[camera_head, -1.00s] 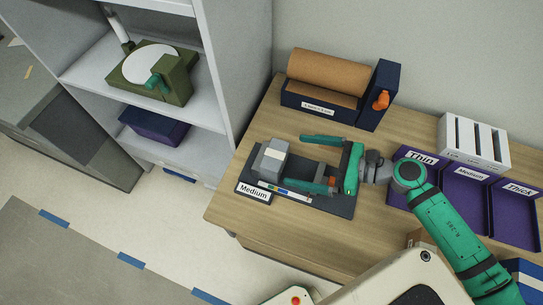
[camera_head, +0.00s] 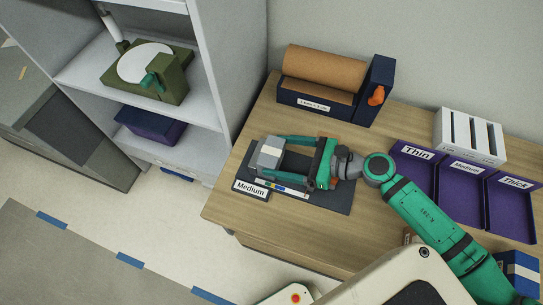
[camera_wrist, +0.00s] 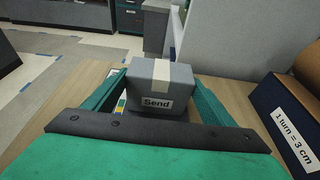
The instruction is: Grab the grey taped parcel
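The grey parcel (camera_head: 268,157) is a small box with a pale tape strip, standing on the dark mat (camera_head: 335,204) on the wooden table. In the wrist view the parcel (camera_wrist: 147,78) shows a "Send" label on the face toward me. My gripper (camera_head: 268,159) reaches in from the right at the parcel's height, with one green finger on each side of it. In the wrist view the fingers (camera_wrist: 160,82) lie against the box's two sides and look shut on it. The parcel rests on the mat, as far as I can see.
A "Medium" sign (camera_head: 250,189) and a coloured strip (camera_head: 284,187) lie close in front of the parcel. Behind stands a paper roll dispenser (camera_head: 318,103). Purple trays (camera_head: 463,184) and a white slotted rack (camera_head: 470,139) are at right. A shelf unit (camera_head: 190,112) stands left.

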